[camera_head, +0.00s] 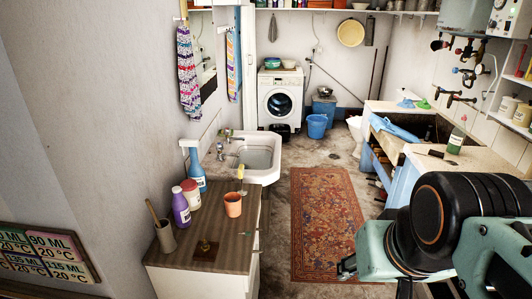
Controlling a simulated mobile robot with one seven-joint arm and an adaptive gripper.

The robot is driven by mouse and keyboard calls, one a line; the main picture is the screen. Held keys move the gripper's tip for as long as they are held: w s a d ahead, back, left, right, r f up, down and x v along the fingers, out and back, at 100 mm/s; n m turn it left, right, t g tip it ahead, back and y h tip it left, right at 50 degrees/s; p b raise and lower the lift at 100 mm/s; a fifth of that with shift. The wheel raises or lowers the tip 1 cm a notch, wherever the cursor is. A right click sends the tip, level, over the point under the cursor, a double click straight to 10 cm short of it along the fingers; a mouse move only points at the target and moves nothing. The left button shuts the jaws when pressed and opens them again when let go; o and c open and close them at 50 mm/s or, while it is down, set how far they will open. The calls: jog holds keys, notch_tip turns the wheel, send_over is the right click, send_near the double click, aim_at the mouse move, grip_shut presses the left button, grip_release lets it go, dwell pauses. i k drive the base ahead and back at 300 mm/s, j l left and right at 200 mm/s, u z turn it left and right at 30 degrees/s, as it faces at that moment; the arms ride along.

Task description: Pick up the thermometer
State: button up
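I cannot make out the thermometer for certain. A small thin green item (246,234) lies near the right edge of the wooden-topped cabinet (176,278); it is too small to tell what it is. An orange cup (233,204) stands behind it on the same top. My gripper (400,283) is at the lower right, partly cut off by the bottom edge and partly hidden by my own arm. It is to the right of the cabinet and apart from it. Its opening is not clear, and no held object shows.
A purple bottle (181,207), a white jar with a red lid (191,194), a blue spray bottle (196,172) and a brown pot (166,237) stand along the cabinet's wall side. A sink (257,157) is behind.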

aim_at(244, 193)
jog(key=u, duration=0.6)
jog(key=i+u, duration=0.1)
jog(key=u, duration=0.25)
jog(key=i+l+u, duration=0.1)
jog(key=u, duration=0.25)
jog(key=i+l+u, duration=0.1)
jog(key=u, duration=0.25)
jog(key=i+l+u, duration=0.1)
jog(key=l+u, duration=0.15)
jog(key=l, duration=0.15)
jog(key=i+l+u, duration=0.1)
jog(key=l+u, duration=0.15)
jog(key=l, duration=0.15)
jog(key=i+l+u, duration=0.1)
jog(key=l, duration=0.25)
jog(key=l+u, duration=0.1)
jog(key=l, duration=0.3)
jog(key=i, duration=0.05)
